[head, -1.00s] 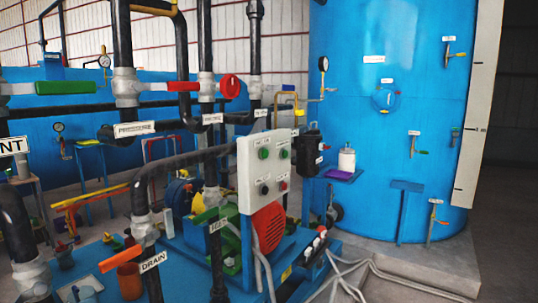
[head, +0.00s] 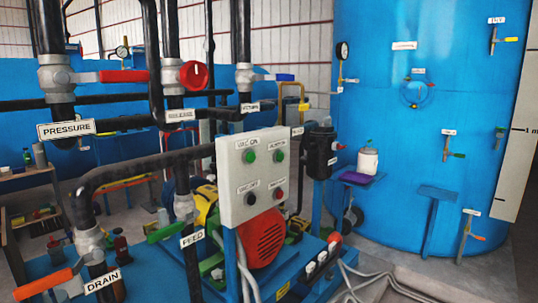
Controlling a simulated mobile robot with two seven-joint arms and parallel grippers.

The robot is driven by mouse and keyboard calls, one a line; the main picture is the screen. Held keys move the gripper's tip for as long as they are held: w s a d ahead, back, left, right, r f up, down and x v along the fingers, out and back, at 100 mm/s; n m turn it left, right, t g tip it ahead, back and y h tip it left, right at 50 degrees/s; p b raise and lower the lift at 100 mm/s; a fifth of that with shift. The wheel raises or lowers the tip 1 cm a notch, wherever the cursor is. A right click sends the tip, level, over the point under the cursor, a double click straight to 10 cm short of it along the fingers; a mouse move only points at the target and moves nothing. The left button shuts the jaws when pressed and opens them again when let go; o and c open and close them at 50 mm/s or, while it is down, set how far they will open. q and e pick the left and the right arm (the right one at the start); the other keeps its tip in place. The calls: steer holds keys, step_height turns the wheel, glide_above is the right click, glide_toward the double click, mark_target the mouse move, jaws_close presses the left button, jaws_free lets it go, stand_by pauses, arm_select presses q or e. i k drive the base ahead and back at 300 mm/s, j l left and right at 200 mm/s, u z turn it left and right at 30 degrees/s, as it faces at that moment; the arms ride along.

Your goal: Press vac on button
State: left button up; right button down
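A pale control panel (head: 250,178) stands upright near the middle of the head view, facing me. It carries two green buttons in its upper row and a dark and a red button in its lower row. The vac on button (head: 249,156) is the green one at the upper left, under a label that reads VAC ON. The other green button (head: 277,157) sits to its right. The dark button (head: 250,199) is below, with the red button (head: 279,195) at lower right. Neither of my grippers shows, and nothing covers the panel front.
Pipes with a red lever (head: 124,76), a red round valve knob (head: 194,75) and an orange drain lever (head: 43,285) stand left of the panel. A red motor (head: 264,238) sits behind and below it. A large blue tank (head: 430,120) fills the right. Grey hoses cross the floor.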

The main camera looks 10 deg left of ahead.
mark_target(251, 156)
steer(key=i+l, duration=0.6)
steer(key=l, duration=0.15)
steer(key=u, duration=1.7)
